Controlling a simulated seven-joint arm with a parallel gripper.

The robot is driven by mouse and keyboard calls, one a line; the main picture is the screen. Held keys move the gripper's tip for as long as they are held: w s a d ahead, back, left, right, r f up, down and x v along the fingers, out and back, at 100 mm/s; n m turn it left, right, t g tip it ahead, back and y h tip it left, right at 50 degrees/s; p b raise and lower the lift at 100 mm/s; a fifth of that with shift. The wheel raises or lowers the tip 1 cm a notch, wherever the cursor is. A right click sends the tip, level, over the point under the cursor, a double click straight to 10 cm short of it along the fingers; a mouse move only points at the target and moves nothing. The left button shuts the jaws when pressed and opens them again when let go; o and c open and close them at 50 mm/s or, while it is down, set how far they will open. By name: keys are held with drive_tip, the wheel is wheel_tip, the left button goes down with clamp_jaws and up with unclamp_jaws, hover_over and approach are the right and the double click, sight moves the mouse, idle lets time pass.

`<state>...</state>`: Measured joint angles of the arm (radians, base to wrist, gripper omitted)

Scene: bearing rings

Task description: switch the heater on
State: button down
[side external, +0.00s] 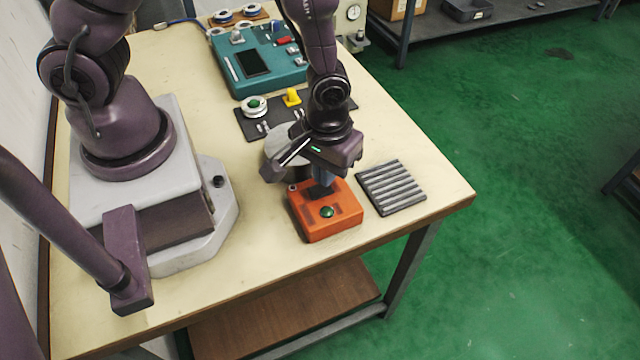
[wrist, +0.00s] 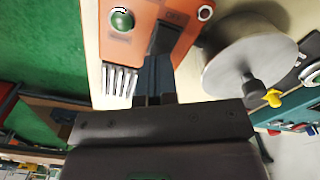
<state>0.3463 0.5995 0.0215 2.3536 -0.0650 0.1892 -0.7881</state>
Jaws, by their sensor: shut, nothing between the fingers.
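The orange box (side external: 335,222), which I take to be the heater's switch box, sits on the table's front part. It has a green dome (side external: 327,212) on top, which also shows in the wrist view (wrist: 122,20). I cannot tell if the dome is lit. My gripper (side external: 321,190) points down at the box's top, behind the dome, with its fingers shut and empty. In the wrist view the dark fingertips (wrist: 162,42) are over the box beside faint lettering. They hide the part under them, so the switch position and any contact are unclear.
A grey ribbed block (side external: 391,187) lies right of the box. A round grey drum (wrist: 250,60) with a knob stands close behind my gripper. A dark mat (side external: 262,120) with rings and a yellow piece (side external: 292,97) lies behind. A teal panel (side external: 258,62) is farther back.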

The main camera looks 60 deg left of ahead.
drive_tip(key=shift+f, duration=0.85)
drive_tip(key=shift+r, duration=0.1)
idle(0.5)
drive_tip(key=shift+r, duration=3.45)
drive_tip(key=s+r+m+g, duration=0.1)
drive_tip(key=s+m, duration=0.1)
drive_tip(key=m, duration=0.1)
wheel_tip(320, 180, up, 10)
drive_tip(key=m+t, duration=0.1)
drive_tip(key=m, duration=0.2)
hover_over(314, 188)
drive_tip(key=a, duration=0.3)
drive_tip(key=s+a+r+t, duration=0.2)
drive_tip(key=r, duration=0.4)
drive_tip(key=s+a+r+t, duration=0.2)
drive_tip(key=a+r+t, duration=0.1)
drive_tip(key=r, duration=0.3)
drive_tip(key=shift+s+r+t, duration=0.25)
drive_tip(key=shift+t, duration=0.05)
